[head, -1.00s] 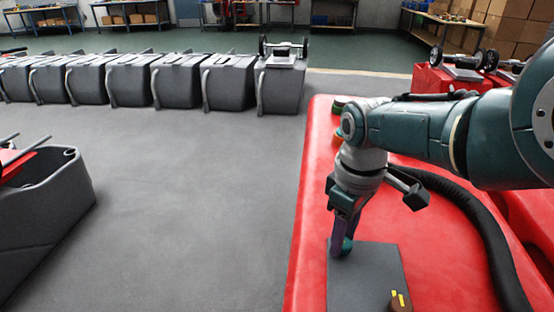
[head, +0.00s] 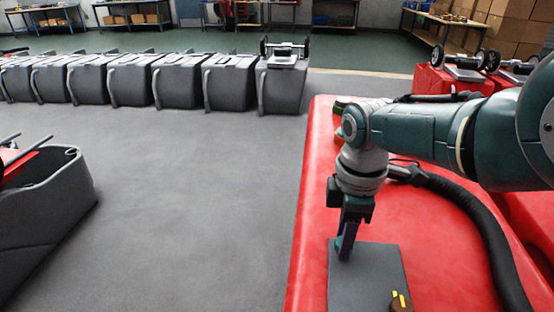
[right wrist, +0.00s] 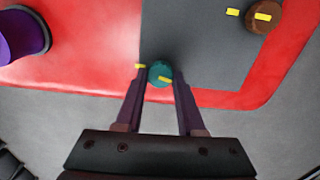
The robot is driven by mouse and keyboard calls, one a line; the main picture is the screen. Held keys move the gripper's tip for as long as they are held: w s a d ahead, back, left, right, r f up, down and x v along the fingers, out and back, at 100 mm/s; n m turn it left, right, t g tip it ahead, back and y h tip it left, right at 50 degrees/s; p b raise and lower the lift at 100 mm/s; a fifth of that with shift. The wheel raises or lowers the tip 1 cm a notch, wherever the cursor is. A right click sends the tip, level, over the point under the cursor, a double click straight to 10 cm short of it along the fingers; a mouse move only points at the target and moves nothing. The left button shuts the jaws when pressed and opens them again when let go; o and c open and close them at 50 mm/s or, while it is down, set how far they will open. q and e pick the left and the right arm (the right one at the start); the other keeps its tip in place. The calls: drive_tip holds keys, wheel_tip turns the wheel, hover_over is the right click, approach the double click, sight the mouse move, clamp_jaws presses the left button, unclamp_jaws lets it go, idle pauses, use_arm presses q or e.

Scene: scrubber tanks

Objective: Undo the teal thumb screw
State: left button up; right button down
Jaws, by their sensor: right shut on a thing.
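The teal thumb screw (right wrist: 160,72) sits at the edge of a dark grey plate (right wrist: 197,45) on the red tank cover. My right gripper (right wrist: 160,76) is shut on it, one purple finger on each side. The screw's yellow mark (right wrist: 165,79) is on its lower right part, while the plate's yellow mark (right wrist: 140,66) lies to its upper left. In the head view my right gripper (head: 343,248) points down at the plate (head: 366,280), and its fingers mostly hide the screw. My left gripper is not in view.
A brown knob (head: 402,303) with yellow marks sits on the same plate, also in the right wrist view (right wrist: 265,15). A black hose (head: 478,225) runs over the red cover (head: 315,220). A purple-topped knob (right wrist: 22,33) stands at the left in the right wrist view. Grey tanks (head: 180,80) line the back.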

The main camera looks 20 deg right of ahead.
drive_tip(key=shift+s+d+f, duration=0.1)
idle(0.3)
drive_tip(key=c, duration=0.5)
unclamp_jaws()
drive_tip(key=shift+r, duration=0.2)
wheel_tip(320, 180, up, 10)
drive_tip(key=p, duration=0.8)
drive_tip(key=shift+f, duration=0.15)
